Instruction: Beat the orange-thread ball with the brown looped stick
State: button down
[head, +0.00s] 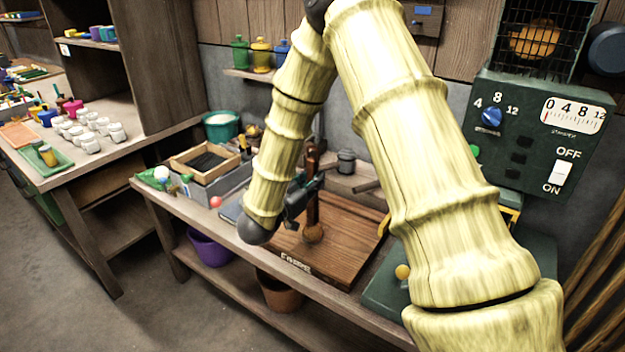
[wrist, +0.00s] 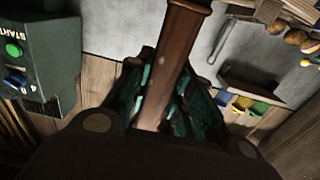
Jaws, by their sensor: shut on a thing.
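My gripper (head: 303,193) is shut on a brown wooden stick (head: 313,205), held roughly upright over a wooden board (head: 350,240). The stick's rounded lower end is at or just above the board; I cannot tell if it touches. In the wrist view the stick (wrist: 175,60) runs between the dark green fingers (wrist: 165,95) of my gripper. I cannot make out a loop on it. Several brownish-orange round things (wrist: 295,37) show at the upper right of the wrist view. Thread colours are too small to read, so I cannot tell which is the orange-thread ball.
A green machine (head: 530,130) with dial and switch stands at the right. A yellow-orange knob or ball (head: 403,271) sits near the bench's right part. A grey box with a wooden frame (head: 205,160) and a small red ball (head: 215,202) lie left of the board.

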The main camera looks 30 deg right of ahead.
aim_at(310, 170)
notch_tip(310, 170, up, 4)
jog(key=shift+f+p, duration=0.1)
jog(key=shift+p, duration=1)
jog(key=shift+f, duration=0.15)
notch_tip(310, 170, down, 4)
jog(key=b, duration=0.3)
notch_tip(310, 170, up, 4)
jog(key=p, duration=0.4)
jog(key=shift+r, duration=0.2)
jog(key=shift+f, duration=0.15)
